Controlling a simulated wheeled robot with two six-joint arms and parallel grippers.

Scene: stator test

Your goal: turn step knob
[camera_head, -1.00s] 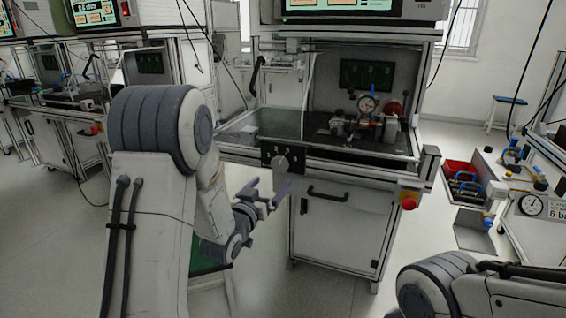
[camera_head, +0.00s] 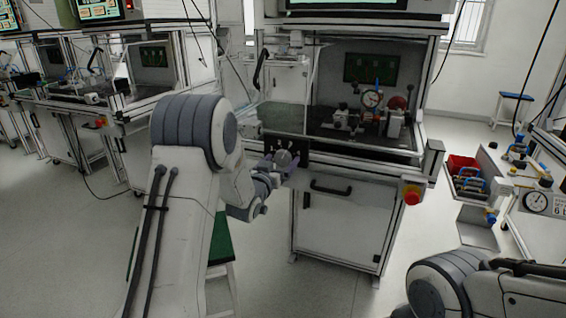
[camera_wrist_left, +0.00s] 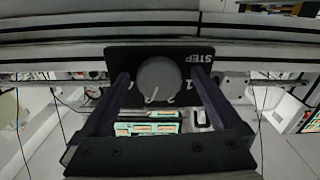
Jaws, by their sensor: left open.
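The step knob (camera_head: 283,158) is a round grey knob on a black panel (camera_head: 303,149) on the front of the middle test bench. My left gripper (camera_head: 280,169) is open in front of the panel. In the left wrist view its two dark fingers (camera_wrist_left: 161,74) stand on either side of the knob, with a gap at each side. I cannot tell whether the fingertips reach past the knob's face. My right gripper is out of view.
The bench has a black drawer handle (camera_head: 330,189) below the panel and a red emergency button (camera_head: 411,195) at its right corner. A gauge fixture (camera_head: 371,101) stands inside the bench. A green-topped stool (camera_head: 221,240) is close below my left arm. A red bin (camera_head: 463,168) lies right.

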